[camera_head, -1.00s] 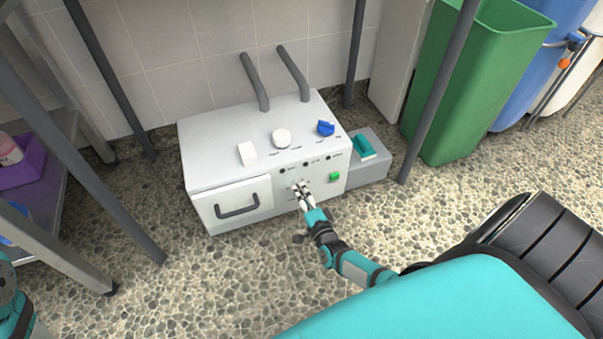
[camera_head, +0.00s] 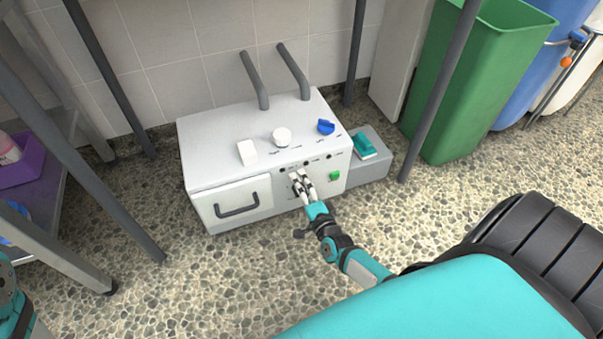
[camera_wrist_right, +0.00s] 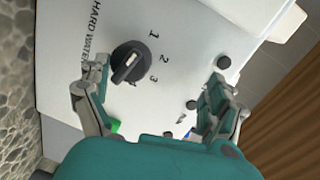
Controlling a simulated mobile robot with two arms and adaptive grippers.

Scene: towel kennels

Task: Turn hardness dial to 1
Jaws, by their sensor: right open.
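The hardness dial (camera_wrist_right: 130,64) is a black round knob with a raised grip bar, on a white panel beside the words "HARD WATER". Numbers 1 to 4 curve around it. A pale mark on the bar seems to face between 1 and 2, but I cannot be sure. My right gripper (camera_head: 299,174) is at the front of the white machine (camera_head: 215,170) and hides the dial in the head view. In the wrist view my right gripper (camera_wrist_right: 155,88) is open and empty, with the dial between its fingers, nearer the left one. My left gripper is not in view.
The machine's top carries a white block (camera_head: 247,152), a white knob (camera_head: 281,137) and a blue knob (camera_head: 326,127). A green button (camera_head: 335,176) is right of my gripper. A grey box (camera_head: 373,170) adjoins the machine. Dark rack legs (camera_head: 437,95) stand either side.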

